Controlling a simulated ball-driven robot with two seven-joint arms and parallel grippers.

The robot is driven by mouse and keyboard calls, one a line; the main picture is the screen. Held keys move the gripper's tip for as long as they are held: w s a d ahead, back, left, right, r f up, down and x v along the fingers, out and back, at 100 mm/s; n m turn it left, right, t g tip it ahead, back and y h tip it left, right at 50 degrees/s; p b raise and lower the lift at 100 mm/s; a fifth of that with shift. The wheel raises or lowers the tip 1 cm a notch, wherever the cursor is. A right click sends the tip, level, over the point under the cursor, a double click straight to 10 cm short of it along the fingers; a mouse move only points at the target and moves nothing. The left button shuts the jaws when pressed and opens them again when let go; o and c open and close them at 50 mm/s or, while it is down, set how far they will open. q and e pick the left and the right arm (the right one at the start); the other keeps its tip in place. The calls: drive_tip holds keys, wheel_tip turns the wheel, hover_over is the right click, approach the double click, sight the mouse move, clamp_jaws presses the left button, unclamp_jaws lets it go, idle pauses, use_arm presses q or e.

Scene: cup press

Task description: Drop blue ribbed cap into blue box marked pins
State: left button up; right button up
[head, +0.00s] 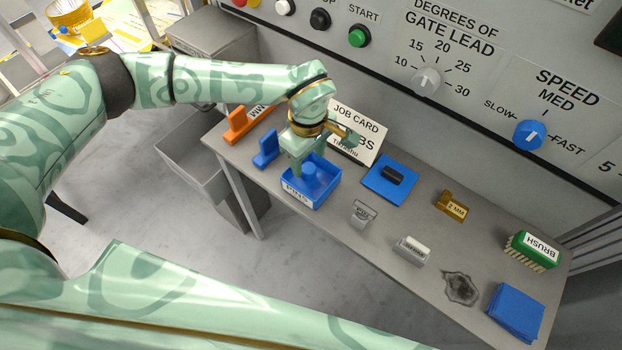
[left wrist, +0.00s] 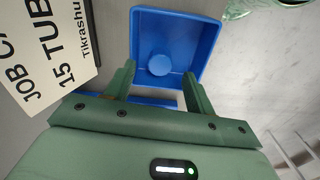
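The blue box marked PINS (head: 325,193) stands on the narrow grey shelf, its white label facing front. The blue cap (head: 309,174) shows inside the box's walls. In the left wrist view the cap (left wrist: 160,65) is a round blue disc within the open box (left wrist: 208,40), near the wall closest to my gripper. Its ribs are too small to make out. My left gripper (head: 304,168) is just above the box. Its two fingers (left wrist: 160,82) are spread, with a gap on each side of the cap. My right gripper is not in view.
A job card (head: 357,132) stands behind the box. A blue stand (head: 266,149) and an orange one (head: 238,124) are left of it. A blue mat (head: 391,178) with a black piece lies right, then a grey tag (head: 362,213), brass block (head: 452,206) and green brush (head: 532,250).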

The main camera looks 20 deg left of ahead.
use_arm(q)
drive_tip(key=shift+r, duration=0.1)
wheel_tip(320, 180, up, 16)
drive_tip(key=p, duration=0.3)
idle(0.5)
